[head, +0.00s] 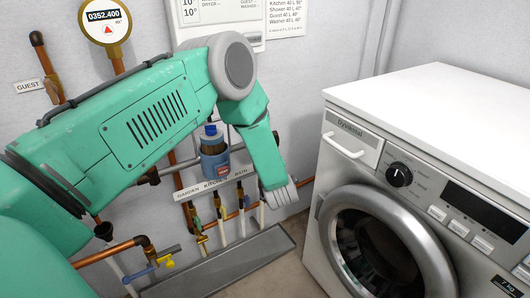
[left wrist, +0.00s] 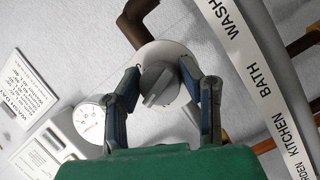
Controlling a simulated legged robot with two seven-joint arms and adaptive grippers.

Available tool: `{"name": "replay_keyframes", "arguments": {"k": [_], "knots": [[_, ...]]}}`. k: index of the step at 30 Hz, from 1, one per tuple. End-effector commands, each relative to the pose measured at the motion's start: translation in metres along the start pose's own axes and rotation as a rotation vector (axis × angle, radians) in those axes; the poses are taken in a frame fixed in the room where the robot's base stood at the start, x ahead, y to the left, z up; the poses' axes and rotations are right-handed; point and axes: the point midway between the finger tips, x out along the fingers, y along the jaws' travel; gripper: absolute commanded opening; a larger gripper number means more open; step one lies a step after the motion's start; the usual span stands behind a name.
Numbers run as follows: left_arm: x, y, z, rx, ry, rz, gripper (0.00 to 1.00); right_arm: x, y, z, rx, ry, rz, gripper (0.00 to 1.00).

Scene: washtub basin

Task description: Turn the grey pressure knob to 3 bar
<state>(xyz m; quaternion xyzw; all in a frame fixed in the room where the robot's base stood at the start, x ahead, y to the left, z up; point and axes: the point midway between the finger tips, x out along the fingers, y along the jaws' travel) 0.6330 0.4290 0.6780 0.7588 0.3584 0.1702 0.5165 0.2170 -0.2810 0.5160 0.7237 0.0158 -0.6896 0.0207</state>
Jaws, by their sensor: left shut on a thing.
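In the left wrist view the grey knob (left wrist: 157,86) sits on a round white base (left wrist: 168,55), with a raised grip bar across its face. My left gripper (left wrist: 161,74) has one finger on each side of the knob and is shut on it. A small round white gauge (left wrist: 93,121) with red marks is at the lower left; its reading is too small to make out. My right gripper is not in view.
A washing machine (head: 437,100) stands at the right. A labelled strip (head: 218,184) with valves and pipes runs below a blue-capped fitting (head: 213,150). A round meter (head: 104,18) is at the upper left. A grey trough (head: 222,268) lies below the pipes.

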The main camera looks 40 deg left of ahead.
Motion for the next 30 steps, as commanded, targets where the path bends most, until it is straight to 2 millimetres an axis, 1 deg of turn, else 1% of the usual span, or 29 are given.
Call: {"name": "replay_keyframes", "arguments": {"k": [1, 2, 11, 14, 17, 20, 24, 27, 30], "knots": [[-0.002, -0.006, -0.001, 0.006, 0.001, -0.011, 0.44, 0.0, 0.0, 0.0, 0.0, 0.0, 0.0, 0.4], [-0.001, -0.006, -0.001, 0.006, 0.001, -0.011, 0.54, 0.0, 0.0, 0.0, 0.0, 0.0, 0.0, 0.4], [-0.001, -0.003, -0.001, 0.004, 0.001, -0.006, 0.54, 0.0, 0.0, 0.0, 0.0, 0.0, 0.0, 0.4], [-0.005, -0.003, 0.0, 0.003, 0.0, -0.005, 0.54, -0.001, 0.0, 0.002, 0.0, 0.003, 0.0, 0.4], [-0.018, -0.003, 0.0, 0.004, -0.001, -0.006, 0.54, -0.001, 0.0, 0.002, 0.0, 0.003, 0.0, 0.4], [-0.038, -0.003, 0.0, 0.004, -0.002, -0.007, 0.54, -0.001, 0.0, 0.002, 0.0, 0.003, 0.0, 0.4], [-0.069, -0.004, 0.001, 0.005, -0.002, -0.007, 0.54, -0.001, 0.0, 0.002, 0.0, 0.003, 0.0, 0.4], [-0.089, -0.004, 0.001, 0.006, -0.002, -0.008, 0.54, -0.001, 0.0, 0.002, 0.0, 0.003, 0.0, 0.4], [-0.104, -0.004, 0.001, 0.005, -0.001, -0.008, 0.54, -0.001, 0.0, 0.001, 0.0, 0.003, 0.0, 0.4]]}}
